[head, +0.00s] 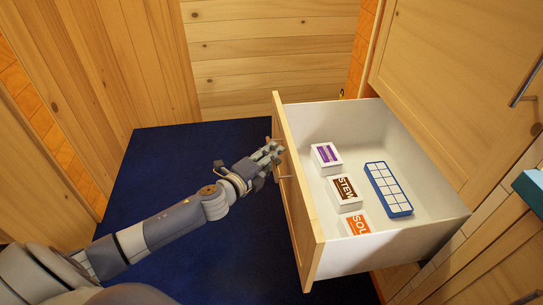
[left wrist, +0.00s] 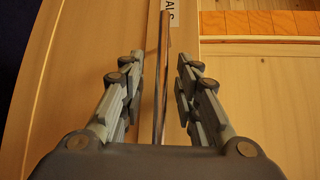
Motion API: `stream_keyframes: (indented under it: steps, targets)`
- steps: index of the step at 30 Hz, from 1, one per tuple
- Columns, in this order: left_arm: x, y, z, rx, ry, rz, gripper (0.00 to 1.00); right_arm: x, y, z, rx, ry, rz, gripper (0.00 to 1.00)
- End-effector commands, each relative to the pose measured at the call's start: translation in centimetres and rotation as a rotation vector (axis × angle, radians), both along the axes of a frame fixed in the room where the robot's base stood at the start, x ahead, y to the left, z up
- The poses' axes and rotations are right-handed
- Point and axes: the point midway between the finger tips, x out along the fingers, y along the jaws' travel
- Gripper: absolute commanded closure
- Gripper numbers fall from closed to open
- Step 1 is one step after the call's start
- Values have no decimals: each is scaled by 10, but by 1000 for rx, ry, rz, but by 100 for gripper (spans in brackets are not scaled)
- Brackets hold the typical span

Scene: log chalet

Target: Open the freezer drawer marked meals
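The freezer drawer (head: 290,185) is pulled well out of its wooden cabinet in the head view, with its white inside showing. Its pale wood front faces left. In the left wrist view a white label (left wrist: 171,14) on the front is cut off by the frame and shows the end of a word, "ALS". The metal bar handle (left wrist: 160,80) runs between the fingers of my left gripper (left wrist: 156,85). Those fingers are apart, with a gap visible on each side of the bar. In the head view my left gripper (head: 268,158) is at the drawer front. My right gripper is not in view.
The drawer holds a purple-labelled box (head: 326,158), a stew box (head: 345,194), an orange-labelled box (head: 356,224) and a blue-rimmed tray (head: 388,189). Dark blue floor (head: 175,165) lies clear left of the drawer. A cabinet door (head: 450,80) stands above the drawer.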

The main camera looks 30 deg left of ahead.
Motion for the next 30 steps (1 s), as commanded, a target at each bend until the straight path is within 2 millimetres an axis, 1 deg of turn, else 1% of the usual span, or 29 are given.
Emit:
stream_keyframes:
  steps: [5, 10, 24, 30]
  targets:
    - [-1, 0, 1, 0, -1, 1, 70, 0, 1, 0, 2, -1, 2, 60]
    - [-13, 2, 1, -1, 1, 0, 70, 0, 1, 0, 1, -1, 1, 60]
    - [-80, 11, 10, -1, 3, 0, 70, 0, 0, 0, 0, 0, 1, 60]
    - [-103, 15, 13, -2, 2, 2, 70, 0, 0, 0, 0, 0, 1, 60]
